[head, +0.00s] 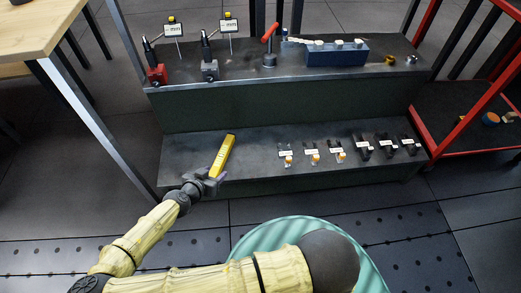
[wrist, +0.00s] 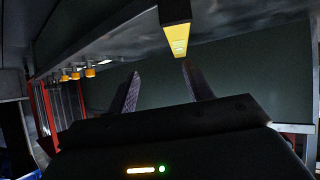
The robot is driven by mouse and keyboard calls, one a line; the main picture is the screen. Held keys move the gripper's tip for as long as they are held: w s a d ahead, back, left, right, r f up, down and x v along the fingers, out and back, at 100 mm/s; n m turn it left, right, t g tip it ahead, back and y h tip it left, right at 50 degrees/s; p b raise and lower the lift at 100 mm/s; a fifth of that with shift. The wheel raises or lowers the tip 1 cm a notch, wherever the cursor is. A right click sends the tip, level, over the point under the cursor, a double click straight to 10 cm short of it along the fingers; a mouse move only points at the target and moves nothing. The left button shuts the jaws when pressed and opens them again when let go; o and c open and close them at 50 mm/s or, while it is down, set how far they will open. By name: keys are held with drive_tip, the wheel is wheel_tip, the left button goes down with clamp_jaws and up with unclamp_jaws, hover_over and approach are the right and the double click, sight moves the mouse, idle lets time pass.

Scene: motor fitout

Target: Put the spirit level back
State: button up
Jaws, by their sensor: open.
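The yellow spirit level (head: 224,153) lies on the left part of the lower shelf, its near end pointing toward me. My gripper (head: 206,178) is open at the shelf's front edge, close to that near end. The wrist view appears upside down, with the shelf top along the upper side. There the level's end (wrist: 178,40) shows just beyond my spread fingers (wrist: 163,80), nearer the right-hand finger. The fingers do not appear closed on it; whether one touches it I cannot tell.
Several small labelled parts (head: 313,155) stand on the lower shelf to the right. The upper shelf (head: 240,70) holds tools, gauges and a blue block (head: 337,53). A wooden table (head: 38,30) is at left, a red-framed rack (head: 470,90) at right.

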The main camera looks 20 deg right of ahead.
drive_tip(key=s+d+r+g+y, duration=0.2)
drive_tip(key=s+d+g, duration=0.4)
drive_tip(key=d+g, duration=0.1)
drive_tip(key=s+d+r+n+y, duration=0.1)
drive_tip(key=s+d+r+n, duration=0.1)
drive_tip(key=r, duration=0.5)
drive_tip(key=s+d+r+n+y, duration=0.2)
drive_tip(key=d+r, duration=0.1)
drive_tip(key=r, duration=0.4)
drive_tip(key=s+d+r+n+t+y, duration=0.1)
drive_tip(key=s+d+r+n+y, duration=0.1)
drive_tip(key=r, duration=0.5)
drive_tip(key=shift+d+r+n, duration=0.4)
drive_tip(key=shift+d+n, duration=0.1)
drive_tip(key=shift+d, duration=0.35)
drive_tip(key=w+r+p+v, duration=0.1)
drive_tip(key=w+p+v, duration=0.2)
drive_tip(key=p+v, duration=1.3)
drive_tip(key=w+p+v, duration=0.4)
drive_tip(key=p+v, duration=1.2)
drive_tip(key=p, duration=0.1)
drive_tip(key=w+d+r+p+v, duration=0.1)
drive_tip(key=w+p+v, duration=0.3)
drive_tip(key=p+v, duration=1.3)
drive_tip(key=shift+r, duration=0.4)
drive_tip(key=shift+a, duration=0.1)
